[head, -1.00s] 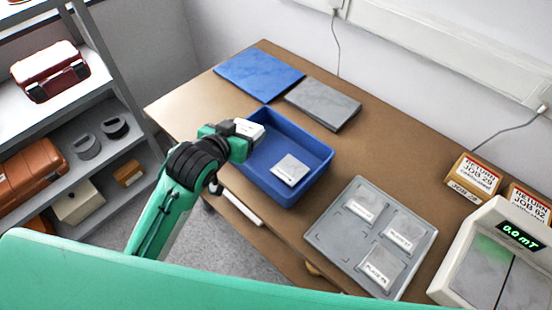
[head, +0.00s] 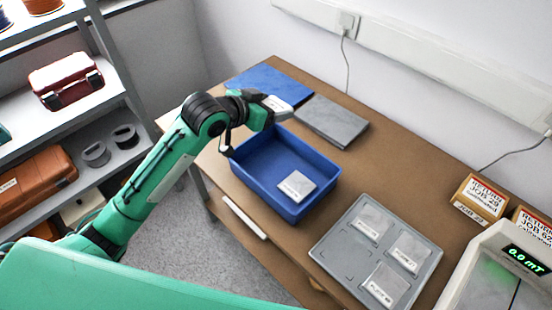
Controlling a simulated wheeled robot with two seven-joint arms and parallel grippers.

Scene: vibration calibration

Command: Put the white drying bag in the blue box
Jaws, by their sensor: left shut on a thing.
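The blue box (head: 243,183) stands open on the brown table and holds a flat grey square plate (head: 297,186) with a white label. My left gripper (head: 268,106) is over the far rim of the box. It is shut on a small white item (head: 277,106), which looks like the white drying bag. The bag is held above table height, and the fingers partly hide it. My right gripper is not in view.
A grey tray (head: 328,248) holds three labelled plates and has one empty recess. A blue mat (head: 262,80) and a grey slab (head: 332,120) lie behind the box. Return boxes (head: 480,197) and a meter (head: 492,270) stand at the right.

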